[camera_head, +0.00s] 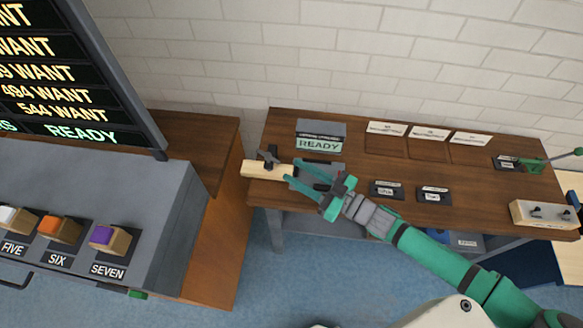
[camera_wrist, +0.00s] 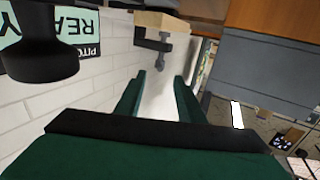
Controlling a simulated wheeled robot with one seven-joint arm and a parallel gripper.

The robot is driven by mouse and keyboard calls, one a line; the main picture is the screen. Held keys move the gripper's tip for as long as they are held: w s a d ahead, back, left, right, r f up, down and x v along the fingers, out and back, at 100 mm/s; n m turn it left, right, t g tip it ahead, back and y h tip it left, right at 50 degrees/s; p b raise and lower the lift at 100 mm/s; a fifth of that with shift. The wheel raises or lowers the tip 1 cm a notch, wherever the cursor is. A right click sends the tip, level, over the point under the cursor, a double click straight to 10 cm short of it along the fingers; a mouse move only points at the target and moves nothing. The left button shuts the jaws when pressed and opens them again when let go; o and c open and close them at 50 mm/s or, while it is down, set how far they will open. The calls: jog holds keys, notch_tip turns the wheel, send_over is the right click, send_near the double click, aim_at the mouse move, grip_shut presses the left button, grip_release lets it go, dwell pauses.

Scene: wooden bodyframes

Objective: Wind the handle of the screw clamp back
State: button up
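A dark screw clamp (camera_head: 268,158) sits on a pale wooden bar (camera_head: 252,169) at the left end of the workbench. In the wrist view a dark clamp part (camera_wrist: 155,44) hangs at the pale wood (camera_wrist: 160,20), ahead of my fingertips. My gripper (camera_head: 292,171) is just right of the clamp in the head view, with its green fingers spread. In the wrist view my gripper (camera_wrist: 160,78) shows a clear gap between the fingers and nothing in it. The clamp's handle is too small to make out clearly.
The wooden workbench (camera_head: 475,205) carries a READY display (camera_head: 318,143), small label blocks (camera_head: 386,190) and a pale block with dark knobs (camera_head: 545,214). A grey console (camera_head: 110,190) stands left. A dark rounded object (camera_wrist: 40,50) fills the wrist view's upper left; I cannot identify it.

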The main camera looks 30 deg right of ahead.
jog(key=shift+c, duration=0.3)
jog(key=shift+s, duration=0.1)
jog(key=c, duration=0.5)
jog(key=s+f, duration=0.1)
jog(key=s, duration=0.2)
jog(key=s+f+h, duration=0.1)
jog(key=s+f, duration=0.1)
jog(key=s, duration=0.1)
jog(key=s+f+m+h, duration=0.1)
jog(key=s+f, duration=0.1)
jog(key=s, duration=0.1)
jog(key=shift+a+f, duration=0.1)
jog(key=shift+a, duration=0.2)
grip_shut()
jog(key=s+a+f+m+h, duration=0.1)
jog(key=s+a+f+h, duration=0.1)
jog(key=s+a, duration=0.5)
jog(key=s+a+f+m+h, duration=0.2)
jog(key=s+a, duration=0.3)
jog(key=s, duration=0.3)
jog(key=s+a+r+m+h, duration=0.1)
jog(key=a+r+m+h, duration=0.1)
jog(key=a+r, duration=0.3)
jog(key=shift+s+a+h, duration=0.2)
jog(key=shift+a+h, duration=0.3)
jog(key=shift+a, duration=1.3)
